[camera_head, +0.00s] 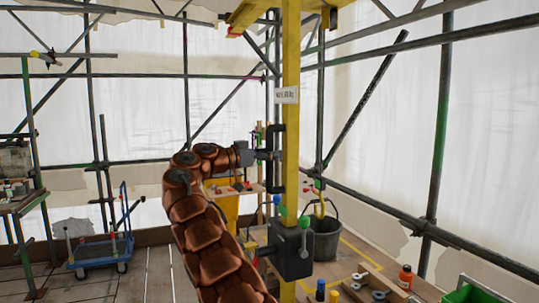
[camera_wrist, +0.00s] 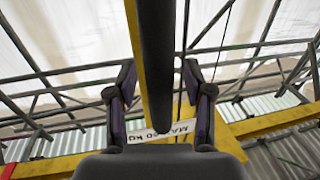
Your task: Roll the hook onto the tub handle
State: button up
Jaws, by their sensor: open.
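The tub (camera_head: 326,240) is a dark bucket on the planks right of the yellow post. Its handle (camera_head: 334,207) arches over the rim. Small red, green and yellow parts show above it; I cannot tell for certain which is the hook. My gripper (camera_head: 268,155) is at the yellow post (camera_head: 291,70), well above the tub. In the wrist view my gripper (camera_wrist: 158,75) is open, one finger on each side of a dark rounded bar (camera_wrist: 155,40). I see no clear contact with the bar. The bar stands in front of the yellow post.
A dark box with levers (camera_head: 292,250) is on the post below my gripper. A workbench with an orange bottle (camera_head: 405,277) and a green crate (camera_head: 473,291) is at lower right. A blue trolley (camera_head: 102,250) stands left. Scaffold poles surround the area.

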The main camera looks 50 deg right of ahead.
jog(key=v, duration=1.2)
dwell(0.4)
